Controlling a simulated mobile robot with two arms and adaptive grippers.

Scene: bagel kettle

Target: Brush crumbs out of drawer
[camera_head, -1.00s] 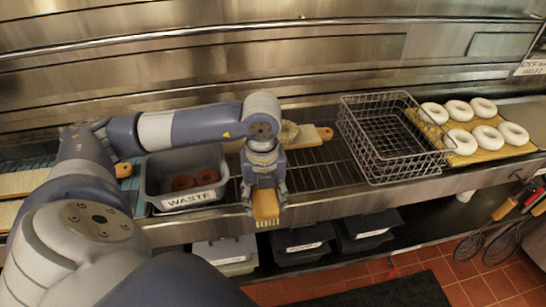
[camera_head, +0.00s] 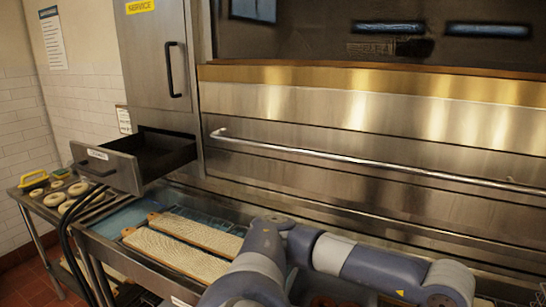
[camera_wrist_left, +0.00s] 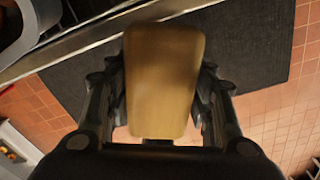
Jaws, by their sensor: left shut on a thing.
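The drawer (camera_head: 110,171) is pulled out of the steel cabinet at the left in the head view. Its dark inside shows in part; I cannot make out crumbs in it. In the left wrist view my left gripper (camera_wrist_left: 165,100) is shut on the brush, whose wooden back (camera_wrist_left: 163,70) lies between the two fingers. The brush is held above the floor, near the counter edge. The bristles are hidden from this view. In the head view my left arm crosses the lower right, and its gripper is out of frame. My right gripper is not in view.
Two long boards (camera_head: 190,250) lie on the counter below and right of the drawer. A side table with several bagels (camera_head: 68,206) and a yellow-handled item (camera_head: 33,180) stands at the far left. A long rail (camera_head: 380,160) crosses the steel front.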

